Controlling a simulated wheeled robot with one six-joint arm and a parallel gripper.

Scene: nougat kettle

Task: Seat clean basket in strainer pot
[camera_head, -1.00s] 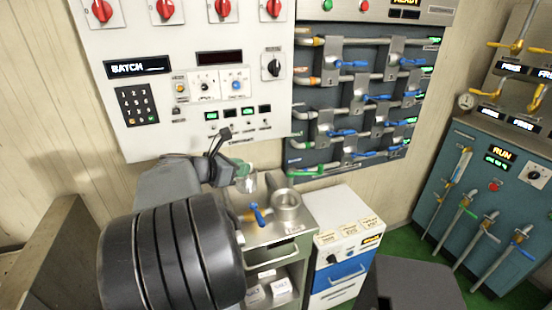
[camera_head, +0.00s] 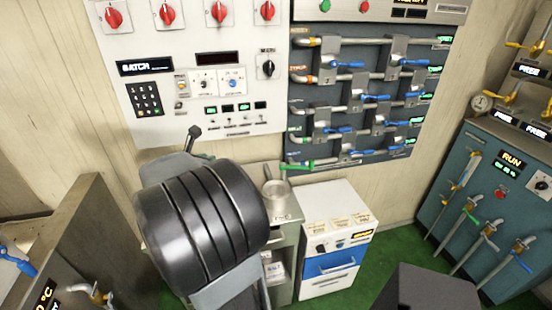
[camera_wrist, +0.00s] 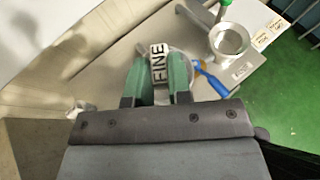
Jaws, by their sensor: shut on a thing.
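My gripper (camera_wrist: 158,84) has green fingers shut on the upright grip of the basket, a white block marked FINE (camera_wrist: 159,62). The round grey basket body (camera_wrist: 184,60) shows only in part behind the fingers. The strainer pot (camera_wrist: 231,40), a round metal vessel with an open top, stands on the counter to the right of the basket, apart from it in the picture. The pot also shows in the head view (camera_head: 276,191), just right of my arm. My arm hides the gripper and basket there.
A blue-handled valve (camera_wrist: 211,79) lies between my gripper and the pot. The metal counter (camera_head: 284,231) adjoins a white cabinet (camera_head: 338,203) on its right. The wall panel (camera_head: 200,75) and pipe rack (camera_head: 365,95) rise behind. A brown cabinet (camera_head: 70,240) stands at left.

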